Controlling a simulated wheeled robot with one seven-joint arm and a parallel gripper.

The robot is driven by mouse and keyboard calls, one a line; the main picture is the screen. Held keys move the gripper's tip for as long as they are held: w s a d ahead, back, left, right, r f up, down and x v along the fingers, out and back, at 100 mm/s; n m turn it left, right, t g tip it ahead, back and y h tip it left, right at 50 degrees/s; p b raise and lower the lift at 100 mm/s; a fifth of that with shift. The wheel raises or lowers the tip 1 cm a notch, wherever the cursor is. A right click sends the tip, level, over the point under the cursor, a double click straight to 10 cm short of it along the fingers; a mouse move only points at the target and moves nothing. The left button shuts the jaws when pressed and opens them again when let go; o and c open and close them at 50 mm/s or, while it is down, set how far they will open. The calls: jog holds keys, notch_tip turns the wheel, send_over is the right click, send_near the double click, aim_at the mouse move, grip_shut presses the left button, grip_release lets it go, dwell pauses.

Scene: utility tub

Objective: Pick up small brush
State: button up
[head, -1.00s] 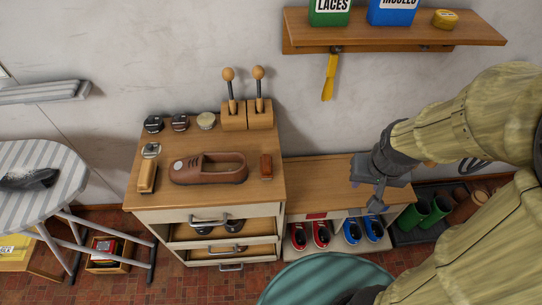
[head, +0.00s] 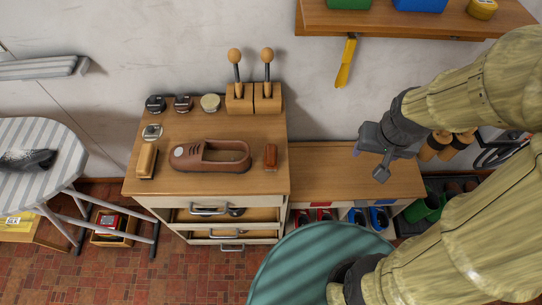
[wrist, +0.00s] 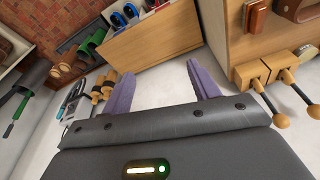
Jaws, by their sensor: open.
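A small reddish-brown block that looks like the small brush (head: 270,157) lies on the wooden cabinet top, right of a brown shoe (head: 211,156). It also shows at the top of the wrist view (wrist: 255,16). A longer tan wooden brush-like piece (head: 147,161) lies left of the shoe. My gripper (head: 369,164) is open and empty, to the right of the cabinet and apart from the small brush. In the wrist view its purple fingers (wrist: 160,75) are spread, with nothing between them.
Two wooden holders with ball-topped handles (head: 253,98) and several round tins (head: 182,104) stand at the cabinet's back. A lower bench (head: 335,172) adjoins it on the right. A wall shelf (head: 400,22) with a hanging yellow tool (head: 346,63) is above. A green round surface (head: 300,270) is in front.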

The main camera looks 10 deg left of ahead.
jog(key=w+a+f+n+g, duration=0.1)
jog(key=w+a+f+g, duration=0.1)
jog(key=w+a, duration=0.65)
jog(key=n+p, duration=0.1)
send_over(271, 150)
notch_tip(271, 150, down, 4)
jog(key=shift+g, duration=0.3)
jog(key=f, duration=0.3)
jog(key=f+p, duration=0.1)
jog(key=f, duration=0.7)
jog(key=shift+s+d+f, duration=0.1)
jog(key=shift+d+f, duration=0.05)
jog(key=shift+d, duration=0.1)
jog(key=shift+a+f+p, duration=0.15)
jog(key=shift+f+p, duration=0.3)
jog(key=shift+f, duration=0.85)
jog(key=shift+a+f+p, duration=0.1)
jog(key=shift+f+p, duration=0.35)
jog(key=shift+f, duration=0.8)
jog(key=c, duration=1)
